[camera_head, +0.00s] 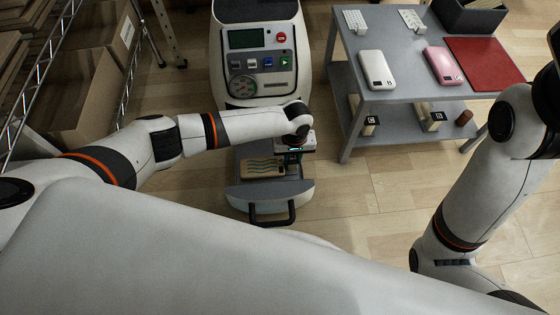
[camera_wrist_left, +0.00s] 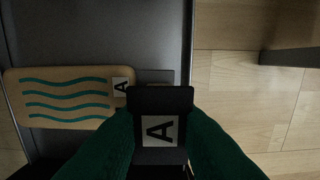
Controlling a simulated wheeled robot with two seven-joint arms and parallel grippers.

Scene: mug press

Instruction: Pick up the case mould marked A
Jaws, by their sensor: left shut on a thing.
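My left gripper (camera_head: 293,157) is over the grey drawer of the press, at its right part. In the left wrist view its dark green fingers (camera_wrist_left: 160,140) are shut on a black block with a white label A (camera_wrist_left: 160,129), which I take as the grip of the case mould marked A. A tan panel with teal wavy lines and a small A label (camera_wrist_left: 65,97) lies beside it; it also shows in the head view (camera_head: 262,169). I cannot tell whether block and panel touch. The block's underside is hidden. My right gripper is out of view.
The press (camera_head: 258,65) has a screen, gauge and buttons; its drawer (camera_head: 268,205) has a black handle. A grey table (camera_head: 405,75) at right holds a white case (camera_head: 376,70), a pink case (camera_head: 443,65) and a red mat (camera_head: 485,62). Black-and-tan blocks sit on its lower shelf.

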